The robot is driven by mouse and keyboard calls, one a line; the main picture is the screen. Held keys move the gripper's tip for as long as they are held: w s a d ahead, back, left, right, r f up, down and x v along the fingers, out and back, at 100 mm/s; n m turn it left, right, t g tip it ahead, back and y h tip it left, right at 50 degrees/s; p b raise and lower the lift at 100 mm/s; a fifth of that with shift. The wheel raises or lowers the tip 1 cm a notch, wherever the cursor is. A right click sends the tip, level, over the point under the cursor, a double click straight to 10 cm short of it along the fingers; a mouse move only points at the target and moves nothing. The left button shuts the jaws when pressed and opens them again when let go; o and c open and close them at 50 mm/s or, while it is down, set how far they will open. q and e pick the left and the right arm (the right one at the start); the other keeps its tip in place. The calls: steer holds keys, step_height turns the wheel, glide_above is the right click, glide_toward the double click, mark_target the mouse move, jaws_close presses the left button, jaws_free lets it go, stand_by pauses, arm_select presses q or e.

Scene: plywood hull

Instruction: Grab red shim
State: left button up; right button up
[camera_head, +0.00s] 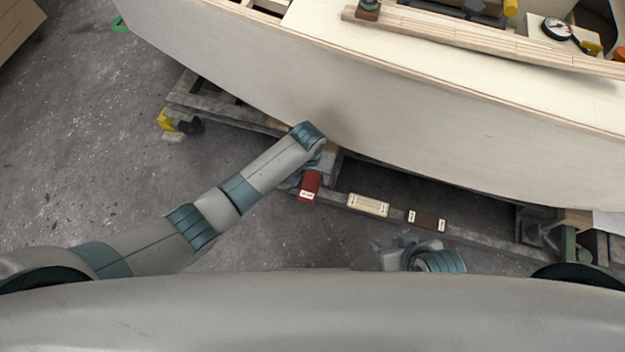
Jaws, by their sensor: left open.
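The red shim (309,188) is a small red block with a white label near its lower edge. It sits on the grey rail of the cradle below the hull, left of the other blocks. My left gripper (298,182) is open just left of and above the red shim. My own wrist hides most of its fingers, so I cannot tell whether they touch the shim. My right gripper (383,250) is low in the picture, below the rail and apart from the red shim. Its fingers are too small and hidden to read.
The plywood hull (400,120) overhangs behind the rail. The concrete floor (80,150) at left is mostly clear.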

mark_target(313, 179)
arm_select(q)
step_height(313, 179, down, 3)
steer(key=shift+w+d+r+b, duration=0.1)
steer(key=shift+w+r+b, duration=0.1)
steer(key=shift+b, duration=0.15)
steer(key=shift+f, duration=0.45)
arm_select(e)
steer(key=shift+w+a+r+t+y, duration=0.1)
steer(key=shift+w+a+t+y, duration=0.15)
steer(key=shift+a, duration=0.25)
steer(key=shift+w+a+r+t+y, duration=0.15)
steer(key=shift+w+a+t, duration=0.1)
steer(key=shift+a, duration=0.2)
arm_select(q)
steer(key=c, duration=1.2)
arm_select(e)
steer(key=shift+f, duration=0.1)
